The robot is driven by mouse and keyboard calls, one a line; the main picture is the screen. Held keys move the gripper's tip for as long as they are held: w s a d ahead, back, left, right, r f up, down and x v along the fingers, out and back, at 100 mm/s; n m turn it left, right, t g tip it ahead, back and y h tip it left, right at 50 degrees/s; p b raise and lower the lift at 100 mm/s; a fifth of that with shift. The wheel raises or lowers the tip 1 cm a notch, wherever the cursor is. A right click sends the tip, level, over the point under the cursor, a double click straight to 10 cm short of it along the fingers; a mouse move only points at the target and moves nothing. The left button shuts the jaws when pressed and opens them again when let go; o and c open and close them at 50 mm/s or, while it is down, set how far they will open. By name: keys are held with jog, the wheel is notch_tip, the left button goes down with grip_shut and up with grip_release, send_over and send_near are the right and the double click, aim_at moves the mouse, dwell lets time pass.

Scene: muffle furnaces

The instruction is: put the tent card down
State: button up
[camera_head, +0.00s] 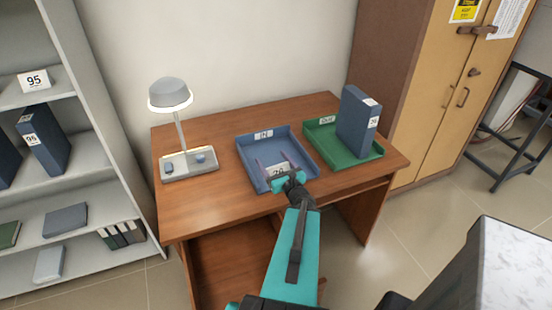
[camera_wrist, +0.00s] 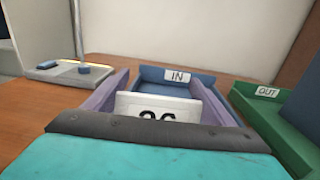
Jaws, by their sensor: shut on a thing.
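The tent card (camera_head: 277,170) is white with dark digits, held between the two purple fingers of my gripper (camera_head: 272,162). In the wrist view the card (camera_wrist: 150,102) stands upright between the fingers, its lower part hidden by the gripper body, so its number is only partly readable. The card and fingers are over the front part of the blue tray (camera_head: 247,156) labelled IN, which lies on the wooden desk. I cannot tell whether the card touches the tray floor.
A green OUT tray (camera_head: 323,149) with a blue binder (camera_head: 354,122) standing in it is at the right. A desk lamp (camera_head: 172,94) on its base is at the left. A grey shelf (camera_head: 78,80) with binders and a 95 card (camera_head: 36,80) stands beyond it.

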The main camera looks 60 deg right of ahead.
aim_at(284, 166)
jog(key=shift+s+d+f+m+g+h, duration=0.15)
jog(key=shift+s+d+m+h, duration=0.1)
jog(key=shift+s+d, duration=0.35)
jog(key=shift+s+d+r+m+g+h, duration=0.15)
jog(key=shift+s+d+h, duration=0.1)
jog(key=shift+s, duration=0.5)
jog(key=shift+f, duration=0.1)
jog(key=f+b+x, duration=0.1)
jog(key=b+x, duration=0.5)
jog(key=b, duration=0.8)
jog(key=shift+s+d, duration=0.15)
jog(key=shift+d, duration=0.3)
jog(key=b+x, duration=0.1)
jog(key=b, duration=0.4)
jog(key=shift+d+b, duration=0.3)
jog(key=shift+b, duration=0.1)
